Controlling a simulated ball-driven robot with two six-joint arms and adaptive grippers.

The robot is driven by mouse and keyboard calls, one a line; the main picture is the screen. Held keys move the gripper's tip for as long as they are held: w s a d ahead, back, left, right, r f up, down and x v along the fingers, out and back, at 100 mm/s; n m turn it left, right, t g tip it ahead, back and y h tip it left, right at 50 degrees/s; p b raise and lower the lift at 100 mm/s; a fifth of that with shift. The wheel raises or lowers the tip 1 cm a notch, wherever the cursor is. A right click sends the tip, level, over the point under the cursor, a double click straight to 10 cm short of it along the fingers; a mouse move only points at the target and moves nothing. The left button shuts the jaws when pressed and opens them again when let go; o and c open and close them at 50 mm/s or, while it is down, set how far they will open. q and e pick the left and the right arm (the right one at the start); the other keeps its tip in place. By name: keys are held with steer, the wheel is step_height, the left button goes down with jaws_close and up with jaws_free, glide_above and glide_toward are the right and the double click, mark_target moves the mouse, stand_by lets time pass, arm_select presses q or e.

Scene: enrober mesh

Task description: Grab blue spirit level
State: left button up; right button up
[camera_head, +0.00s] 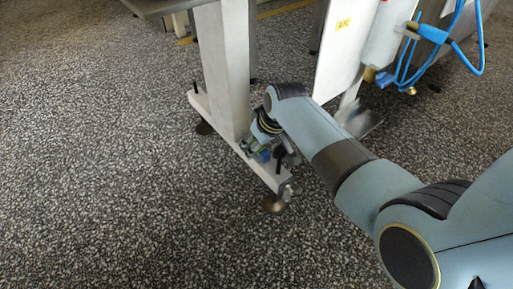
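My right arm comes in from the right and reaches down to the foot bar (215,112) of a white machine leg. My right gripper (272,158) is small and partly hidden behind its own wrist, close to the bar. A small blue piece (263,156) shows at the gripper, over the bar; it may be the blue spirit level, but it is too small to be sure. I cannot tell whether the fingers are open or closed on it. My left gripper is out of view.
The white leg (224,65) stands upright just behind the gripper. The bar rests on round feet (274,204). A white panel (345,45) and a blue hose (470,60) are at the upper right. The speckled floor (110,190) is clear at the left and front.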

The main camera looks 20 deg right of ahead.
steer(key=shift+f, duration=0.25)
stand_by(0.6)
steer(key=shift+c, duration=0.4)
jaws_close()
